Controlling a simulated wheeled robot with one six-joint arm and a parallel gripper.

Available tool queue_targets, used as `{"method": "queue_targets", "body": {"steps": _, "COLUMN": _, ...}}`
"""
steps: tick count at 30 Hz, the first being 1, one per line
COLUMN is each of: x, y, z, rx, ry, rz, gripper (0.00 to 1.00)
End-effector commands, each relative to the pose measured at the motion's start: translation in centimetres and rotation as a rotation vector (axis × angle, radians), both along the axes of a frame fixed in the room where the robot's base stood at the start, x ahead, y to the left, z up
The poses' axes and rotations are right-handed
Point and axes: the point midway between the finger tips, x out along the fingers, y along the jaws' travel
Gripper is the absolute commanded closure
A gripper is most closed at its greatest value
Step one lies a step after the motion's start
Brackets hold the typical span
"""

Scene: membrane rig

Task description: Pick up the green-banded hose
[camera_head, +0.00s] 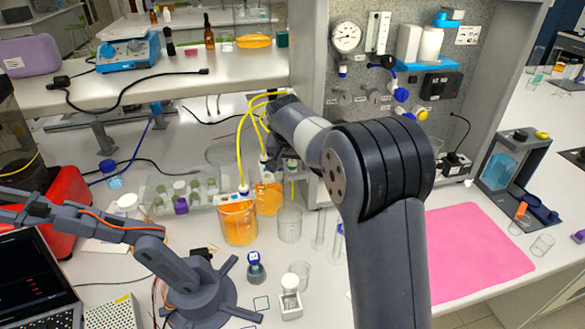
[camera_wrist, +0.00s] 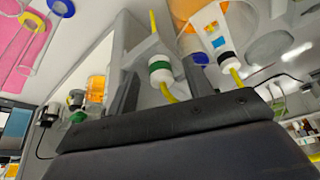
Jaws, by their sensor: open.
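The green-banded hose (camera_wrist: 160,70) shows in the wrist view as a white end piece with a green band on a thin yellow hose. It lies between the two dark fingers of my gripper (camera_wrist: 159,76). The fingers are open and stand on either side of it, with gaps visible; contact cannot be told. A second yellow hose with a blue-banded white end (camera_wrist: 220,42) is just to the right in the wrist view. In the head view yellow hoses (camera_head: 240,140) loop down toward orange beakers, and my arm hides most of the gripper.
An orange-filled beaker (camera_head: 239,224) stands close below the hoses, with an empty glass beaker (camera_head: 289,223) to its right. A grey panel with a gauge (camera_head: 346,36) rises behind. A small grey robot arm (camera_head: 150,245) stands at left. A pink mat (camera_head: 470,250) lies clear at right.

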Motion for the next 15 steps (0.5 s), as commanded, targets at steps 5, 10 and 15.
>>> {"method": "queue_targets", "body": {"steps": 5, "x": 0.06, "y": 0.0, "z": -0.21, "rx": 0.0, "ry": 0.0, "rz": 0.0, "gripper": 0.51}}
{"method": "queue_targets", "body": {"steps": 10, "x": 0.06, "y": 0.01, "z": -0.19, "rx": 0.0, "ry": 0.0, "rz": 0.0, "gripper": 0.6}}
{"method": "queue_targets", "body": {"steps": 15, "x": 0.05, "y": 0.01, "z": -0.19, "rx": 0.0, "ry": 0.0, "rz": 0.0, "gripper": 0.74}}
